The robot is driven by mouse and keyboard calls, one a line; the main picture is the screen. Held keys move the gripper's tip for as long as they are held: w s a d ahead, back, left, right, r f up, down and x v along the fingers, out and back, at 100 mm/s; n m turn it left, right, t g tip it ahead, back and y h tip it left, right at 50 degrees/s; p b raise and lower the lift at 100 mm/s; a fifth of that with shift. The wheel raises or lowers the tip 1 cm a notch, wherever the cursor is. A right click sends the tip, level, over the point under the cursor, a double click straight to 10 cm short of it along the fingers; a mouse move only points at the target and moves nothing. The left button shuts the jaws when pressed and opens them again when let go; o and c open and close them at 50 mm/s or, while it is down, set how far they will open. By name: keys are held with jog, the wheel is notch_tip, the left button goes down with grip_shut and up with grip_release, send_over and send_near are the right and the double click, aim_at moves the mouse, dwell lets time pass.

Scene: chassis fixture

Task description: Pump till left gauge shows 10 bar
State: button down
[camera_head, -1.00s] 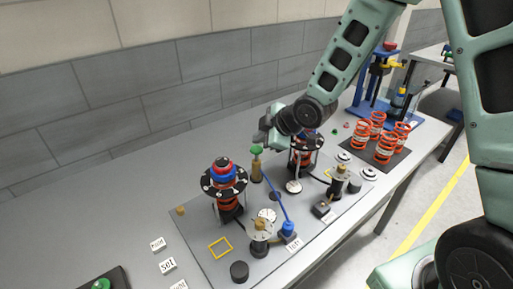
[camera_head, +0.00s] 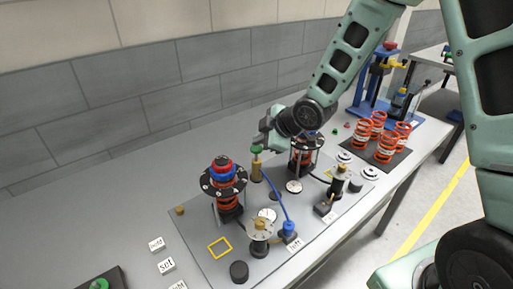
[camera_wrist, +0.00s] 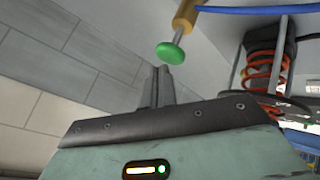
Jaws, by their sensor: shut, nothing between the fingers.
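The hand pump (camera_head: 257,172) is a brass cylinder with a green knob (camera_head: 256,149) on top. In the wrist view, the green knob (camera_wrist: 170,52) sits on a thin rod just beyond my fingertips. My gripper (camera_head: 261,140) is shut and empty, close to the knob; I cannot tell whether it touches it. My shut fingers (camera_wrist: 162,70) also show in the wrist view. A blue hose (camera_head: 277,193) runs from the pump to a blue fitting (camera_head: 289,228) by the "left" label (camera_head: 294,245). The white gauge dial (camera_head: 267,215) is near it; its needle is too small to read.
A spring assembly (camera_head: 223,185) stands left of the pump and another (camera_head: 304,157) to its right, near my wrist. A second dial (camera_head: 294,187) lies to the right. Orange springs (camera_head: 385,147) stand on a dark mat. The table's left side holds small labels (camera_head: 166,265).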

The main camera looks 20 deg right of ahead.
aim_at(260, 149)
jog(key=shift+f+b, duration=1.25)
jog(key=shift+f, duration=0.05)
dwell(1.0)
dwell(0.4)
jog(key=shift+r+p, duration=1.4)
jog(key=shift+r, duration=0.35)
notch_tip(260, 149, up, 5)
jog(key=p, duration=0.4)
dwell(0.7)
